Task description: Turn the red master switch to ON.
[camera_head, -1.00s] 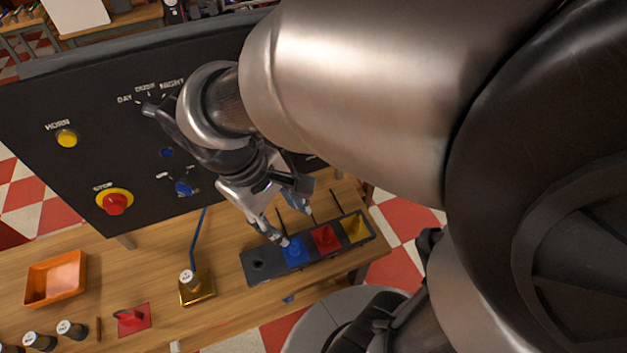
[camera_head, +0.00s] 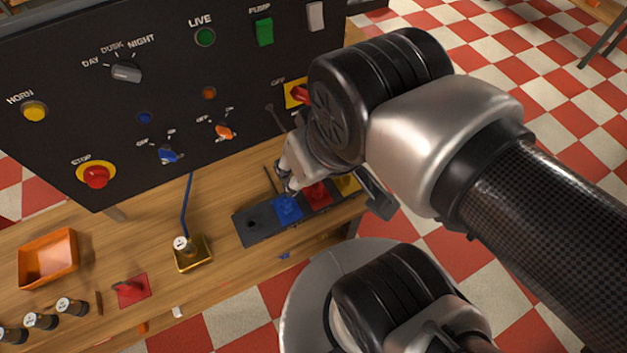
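A red rotary switch (camera_head: 299,94) on a yellow plate sits at the right of the black panel (camera_head: 60,130), with an OFF label at its upper left. My arm hides its right side, so its full setting cannot be read. My gripper (camera_head: 291,178) is below the switch, in front of the panel's lower edge and above the dark block of coloured squares. It is partly hidden by my own wrist, and its finger opening cannot be made out. It appears apart from the switch.
The panel also bears a red stop button (camera_head: 96,177), a yellow horn button (camera_head: 34,111), a grey selector (camera_head: 127,72), and blue (camera_head: 168,155) and orange (camera_head: 224,132) knobs. An orange tray (camera_head: 48,258) and a brass-based stand (camera_head: 192,252) are on the bench.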

